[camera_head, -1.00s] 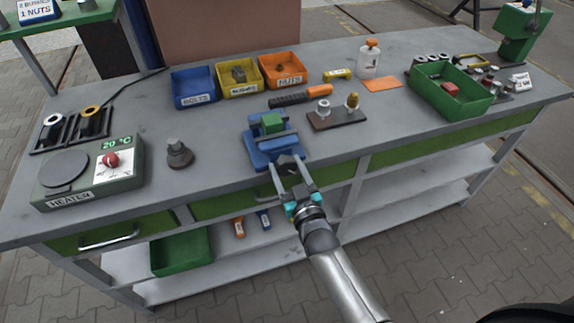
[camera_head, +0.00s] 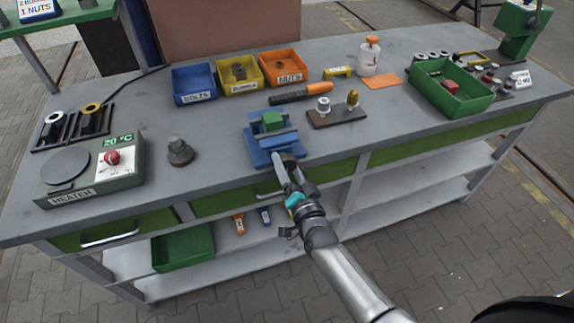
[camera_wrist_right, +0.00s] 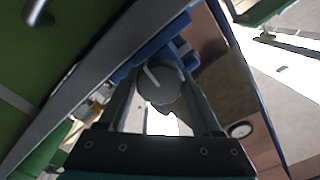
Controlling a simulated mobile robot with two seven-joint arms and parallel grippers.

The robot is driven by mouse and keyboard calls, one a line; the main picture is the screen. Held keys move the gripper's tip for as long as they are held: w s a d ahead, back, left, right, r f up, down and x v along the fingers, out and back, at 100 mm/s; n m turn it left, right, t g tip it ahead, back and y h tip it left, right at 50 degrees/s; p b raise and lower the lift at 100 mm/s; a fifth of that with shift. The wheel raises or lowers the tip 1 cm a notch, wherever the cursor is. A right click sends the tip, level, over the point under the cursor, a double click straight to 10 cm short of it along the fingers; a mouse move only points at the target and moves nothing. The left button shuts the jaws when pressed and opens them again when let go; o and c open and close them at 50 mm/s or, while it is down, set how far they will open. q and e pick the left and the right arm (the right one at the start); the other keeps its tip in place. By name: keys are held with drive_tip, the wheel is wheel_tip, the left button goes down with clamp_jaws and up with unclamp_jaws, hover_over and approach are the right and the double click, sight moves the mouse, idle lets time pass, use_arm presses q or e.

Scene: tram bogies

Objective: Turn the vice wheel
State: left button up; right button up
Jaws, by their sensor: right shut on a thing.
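The blue vice (camera_head: 262,152) stands at the front edge of the workbench, with a green block (camera_head: 271,121) between its jaws. The vice wheel (camera_wrist_right: 162,84) is a dark grey round knob with a white line on its face. My right gripper (camera_head: 286,163) reaches it from the front, and in the right wrist view its two fingers lie on either side of the wheel, shut on it. In the head view the wheel is mostly hidden by the fingers. My left gripper is not in view.
Behind the vice stand blue, yellow and orange bins (camera_head: 239,75). A small stand (camera_head: 337,116) with two fittings is to the right of the vice. A grey stepped part (camera_head: 180,151) and the heater (camera_head: 92,172) are to the left. A drawer front and shelf lie below.

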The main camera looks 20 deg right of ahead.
drive_tip(key=shift+m, duration=0.6)
drive_tip(key=o, duration=1.4)
drive_tip(key=s, duration=1)
drive_tip(key=s+p, duration=0.1)
drive_tip(key=s, duration=0.4)
drive_tip(key=shift+s+d, duration=0.1)
drive_tip(key=shift+d, duration=0.15)
